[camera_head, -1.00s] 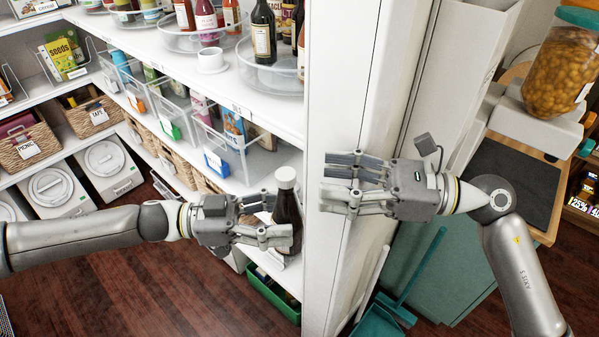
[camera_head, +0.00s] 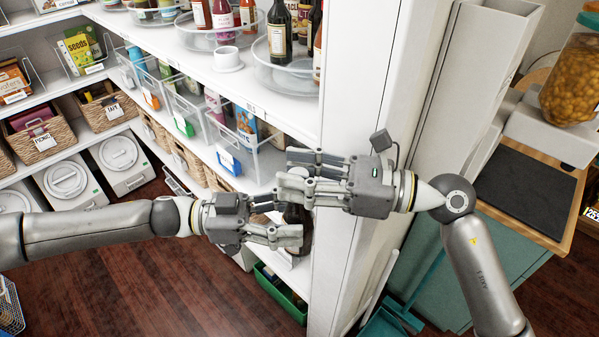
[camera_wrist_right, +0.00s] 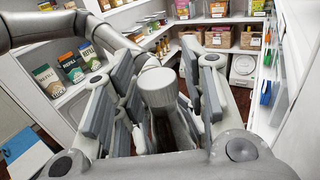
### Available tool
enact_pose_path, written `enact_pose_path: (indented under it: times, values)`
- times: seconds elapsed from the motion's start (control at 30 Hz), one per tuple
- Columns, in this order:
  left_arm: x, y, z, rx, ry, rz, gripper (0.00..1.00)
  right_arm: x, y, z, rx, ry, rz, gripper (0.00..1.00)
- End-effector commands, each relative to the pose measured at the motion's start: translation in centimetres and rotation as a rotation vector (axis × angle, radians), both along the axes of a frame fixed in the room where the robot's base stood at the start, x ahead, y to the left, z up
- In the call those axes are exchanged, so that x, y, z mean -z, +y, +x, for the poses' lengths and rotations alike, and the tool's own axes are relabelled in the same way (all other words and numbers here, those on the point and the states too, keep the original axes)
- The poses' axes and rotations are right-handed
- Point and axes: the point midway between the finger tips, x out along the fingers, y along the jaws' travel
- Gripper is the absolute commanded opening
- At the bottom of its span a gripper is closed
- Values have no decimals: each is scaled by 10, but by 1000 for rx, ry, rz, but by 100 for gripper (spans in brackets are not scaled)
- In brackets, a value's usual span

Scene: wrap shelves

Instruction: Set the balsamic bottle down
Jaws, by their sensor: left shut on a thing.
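The balsamic bottle (camera_head: 297,240) is dark with a white cap (camera_wrist_right: 158,88). My left gripper (camera_head: 284,228) is shut on the bottle's body and holds it upright, in front of the shelf end. My right gripper (camera_head: 296,178) is above the left one, with its fingers on both sides of the bottle's cap. In the right wrist view the cap stands between the open fingers, with gaps visible beside it. Most of the bottle's body is hidden by the fingers of both grippers.
Clear turntables (camera_head: 283,78) with bottles stand on the upper shelf (camera_head: 215,75), beside a small white round stand (camera_head: 227,60). Clear bins (camera_head: 232,145) line the shelf below. A white upright panel (camera_head: 360,90) is close behind my right gripper. A green crate (camera_head: 279,290) is low down.

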Motion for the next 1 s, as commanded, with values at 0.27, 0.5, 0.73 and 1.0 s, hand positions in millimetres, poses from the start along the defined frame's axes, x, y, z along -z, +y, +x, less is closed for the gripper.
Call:
enact_pose_path:
  times: [0.27, 0.5, 0.73, 1.0]
  values:
    - [-2, 0, 0, 2, -2, -3, 15, 0, 0, 0, 1, 0, 0, 0]
    - [-2, 0, -1, 3, -2, -3, 73, -1, -1, 1, 3, -1, 3, 0]
    - [-1, 0, 0, 1, -1, -1, 79, -1, -1, 0, 1, -1, 3, 0]
    - [0, 9, 0, -3, 0, 0, 79, -1, 0, 0, 0, -1, 3, 0]
